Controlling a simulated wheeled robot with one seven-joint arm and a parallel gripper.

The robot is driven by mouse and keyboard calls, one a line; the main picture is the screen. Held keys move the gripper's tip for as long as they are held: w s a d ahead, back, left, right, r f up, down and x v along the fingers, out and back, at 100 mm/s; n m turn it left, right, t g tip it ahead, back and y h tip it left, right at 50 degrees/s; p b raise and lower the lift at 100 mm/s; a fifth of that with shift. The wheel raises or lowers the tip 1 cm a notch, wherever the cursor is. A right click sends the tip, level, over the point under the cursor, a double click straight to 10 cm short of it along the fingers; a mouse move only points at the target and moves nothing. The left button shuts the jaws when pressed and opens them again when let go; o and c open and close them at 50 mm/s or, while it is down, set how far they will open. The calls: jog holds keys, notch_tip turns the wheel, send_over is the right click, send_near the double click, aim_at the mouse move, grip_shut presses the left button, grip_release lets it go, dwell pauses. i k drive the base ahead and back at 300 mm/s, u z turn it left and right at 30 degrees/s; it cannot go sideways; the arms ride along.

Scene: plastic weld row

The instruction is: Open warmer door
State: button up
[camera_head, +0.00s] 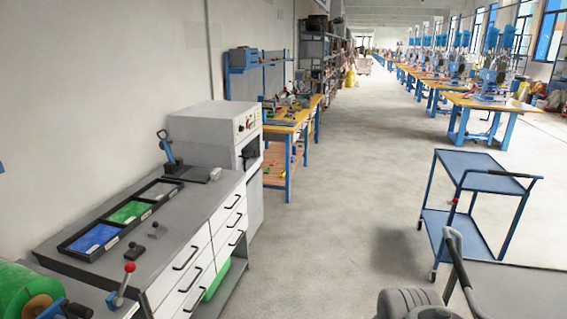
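A white boxy cabinet (205,128), which looks like the warmer, stands against the left wall beyond the grey workbench. Its narrow front faces right and is seen at a steep angle. A small control panel with knobs (245,122) is at the top of this front. Below it, a dark handle or latch (250,154) sits on what seems to be the door. The door looks flush with the front, but the angle makes its exact state hard to tell. My gripper does not show in this view.
A grey workbench (165,225) with white drawers, trays and levers runs along the left. A blue trolley (485,175) stands at right. Wooden tables (490,103) line the far right. The middle floor (350,160) is clear.

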aim_at(236, 157)
jog(key=i, duration=3.75)
jog(key=u, duration=2.5)
